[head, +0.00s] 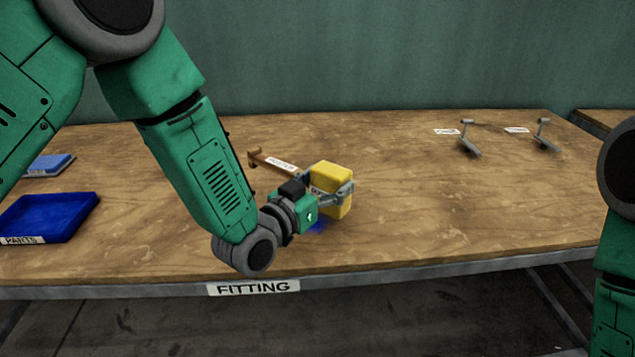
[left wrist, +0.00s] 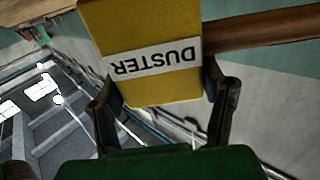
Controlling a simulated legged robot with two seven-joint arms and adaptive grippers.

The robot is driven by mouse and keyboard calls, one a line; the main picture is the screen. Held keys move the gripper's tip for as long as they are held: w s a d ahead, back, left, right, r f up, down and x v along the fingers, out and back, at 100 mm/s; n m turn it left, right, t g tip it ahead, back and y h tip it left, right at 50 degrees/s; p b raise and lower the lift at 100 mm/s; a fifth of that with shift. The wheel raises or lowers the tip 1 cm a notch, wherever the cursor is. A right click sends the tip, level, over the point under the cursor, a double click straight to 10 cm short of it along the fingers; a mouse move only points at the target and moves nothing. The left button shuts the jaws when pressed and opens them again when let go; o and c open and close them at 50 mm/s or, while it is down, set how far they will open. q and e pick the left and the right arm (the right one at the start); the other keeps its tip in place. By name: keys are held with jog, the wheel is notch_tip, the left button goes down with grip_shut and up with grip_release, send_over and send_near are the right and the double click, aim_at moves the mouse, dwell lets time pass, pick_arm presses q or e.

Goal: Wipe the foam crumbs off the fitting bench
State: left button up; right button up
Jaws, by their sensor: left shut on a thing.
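My left gripper (head: 337,191) is shut on the duster (head: 333,176), a yellow block above the middle of the fitting bench (head: 420,215). The left wrist view shows the duster (left wrist: 140,30) with its DUSTER label upside down, between the two dark fingers (left wrist: 165,105). A small blue patch (head: 317,227) shows on the bench just below the gripper. I cannot tell if it is foam crumbs, and the gripper partly hides that area. My right gripper is out of view.
A blue PARTS tray (head: 50,216) and a smaller blue item (head: 50,165) are at left. Two grey metal pieces (head: 468,140) (head: 545,137) stand at back right. The bench's right half is mostly clear.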

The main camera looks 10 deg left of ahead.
pick_arm(q)
jog(key=shift+w+d+r, duration=0.1)
jog(key=shift+w+d, duration=0.05)
jog(key=shift+d, duration=0.45)
jog(key=shift+r, duration=0.1)
jog(key=s+a+p, duration=0.1)
jog(key=s+a, duration=0.1)
jog(key=a, duration=0.7)
jog(key=shift+s+a+r, duration=0.3)
jog(key=shift+s+a, duration=0.05)
notch_tip(320, 180, up, 6)
jog(key=p, duration=0.4)
jog(key=shift+p, duration=0.35)
